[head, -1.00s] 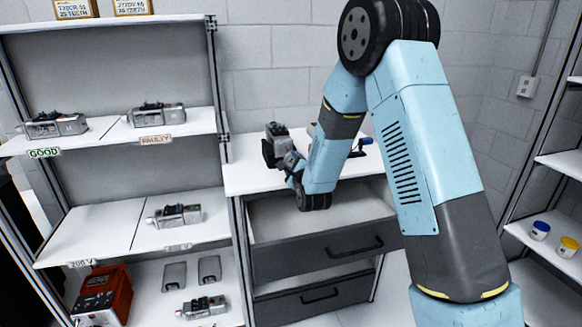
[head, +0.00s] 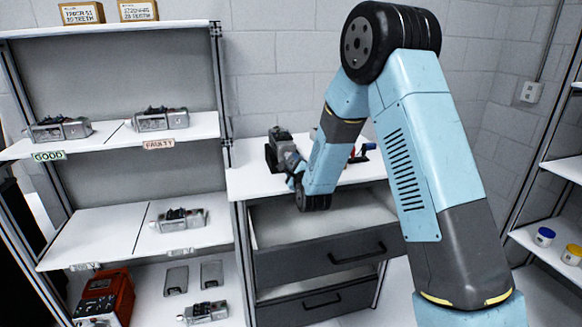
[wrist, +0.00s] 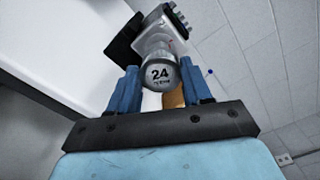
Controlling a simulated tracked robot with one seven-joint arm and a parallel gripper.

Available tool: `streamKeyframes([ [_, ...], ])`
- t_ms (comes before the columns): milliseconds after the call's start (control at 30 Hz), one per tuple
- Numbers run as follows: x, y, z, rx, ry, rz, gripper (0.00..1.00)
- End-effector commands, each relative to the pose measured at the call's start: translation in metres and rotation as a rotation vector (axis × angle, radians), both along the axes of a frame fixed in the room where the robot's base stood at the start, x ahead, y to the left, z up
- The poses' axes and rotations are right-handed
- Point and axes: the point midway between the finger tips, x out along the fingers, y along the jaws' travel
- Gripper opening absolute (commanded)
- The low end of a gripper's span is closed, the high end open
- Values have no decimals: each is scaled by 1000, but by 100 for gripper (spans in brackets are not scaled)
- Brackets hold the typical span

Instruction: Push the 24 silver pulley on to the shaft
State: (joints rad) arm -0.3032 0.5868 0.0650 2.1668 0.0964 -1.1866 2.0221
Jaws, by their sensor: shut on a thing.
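The silver pulley (wrist: 160,74), marked 24, sits between the two blue fingers of my gripper (wrist: 161,88) in the wrist view. My gripper is shut on it. The servo unit (wrist: 160,32), with a dark block beside it, is directly beyond the pulley. Its shaft is hidden behind the pulley, so I cannot tell how far the pulley is on it. In the head view the servo unit (head: 281,146) stands on the white worktop (head: 247,182), and my gripper (head: 294,176) is against its near side. The pulley is too small to make out there.
An open drawer (head: 318,262) juts out under the worktop, below my wrist. Shelves at left hold several servo units (head: 160,118) and a red device (head: 104,298). Blue and yellow pots (head: 544,236) stand at right.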

Motion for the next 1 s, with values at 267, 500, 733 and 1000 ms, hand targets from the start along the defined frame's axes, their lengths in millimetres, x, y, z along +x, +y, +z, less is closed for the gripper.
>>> streamKeyframes([
  [267,4,1,0,0,0,0,4],
  [500,9,3,0,0,0,1,4],
  [733,9,4,0,0,0,1,4],
  [1000,9,4,0,0,0,1,68],
])
